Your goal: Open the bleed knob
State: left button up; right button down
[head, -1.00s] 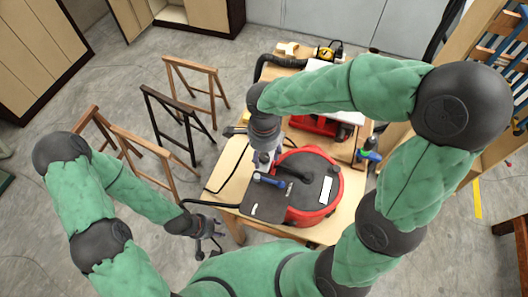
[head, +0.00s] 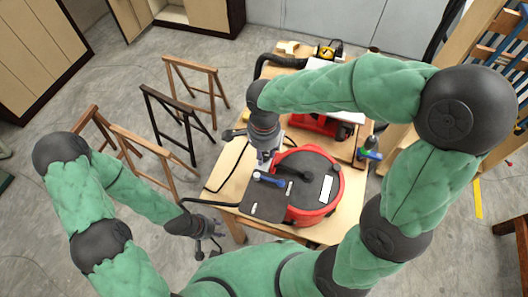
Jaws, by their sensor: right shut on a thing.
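The bleed knob cannot be made out for certain; my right gripper covers that part of the machine. A red round machine with a dark top (head: 318,172) sits on the wooden table (head: 228,172), with a dark flat plate (head: 262,203) at its front left. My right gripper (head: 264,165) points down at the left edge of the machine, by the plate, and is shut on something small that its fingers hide. A blue-handled item (head: 268,180) lies on the plate just below it. My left gripper (head: 208,240) hangs over the floor left of the table, away from the machine; its fingers look spread.
Wooden trestles (head: 195,90) and a black one (head: 178,120) stand on the floor to the left. A red tool (head: 318,124), a black hose (head: 268,66) and a yellow-black tool (head: 326,52) lie at the back of the table.

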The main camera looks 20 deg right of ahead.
jog(key=n, duration=0.3)
jog(key=shift+f+n+b, duration=0.15)
jog(key=shift+n+b, duration=0.15)
jog(key=shift+b, duration=0.1)
jog(key=n, duration=0.4)
jog(key=shift+n, duration=0.3)
jog(key=n, duration=0.4)
jog(key=shift+s, duration=0.1)
jog(key=n, duration=0.5)
jog(key=n+p, duration=0.1)
jog(key=n, duration=0.3)
jog(key=shift+n, duration=0.3)
jog(key=n, duration=0.3)
jog(key=shift+n+p, duration=0.3)
jog(key=shift+p, duration=0.05)
jog(key=n+p, duration=0.1)
jog(key=n, duration=0.3)
jog(key=shift+n+p, duration=0.8)
jog(key=shift+n, duration=1.3)
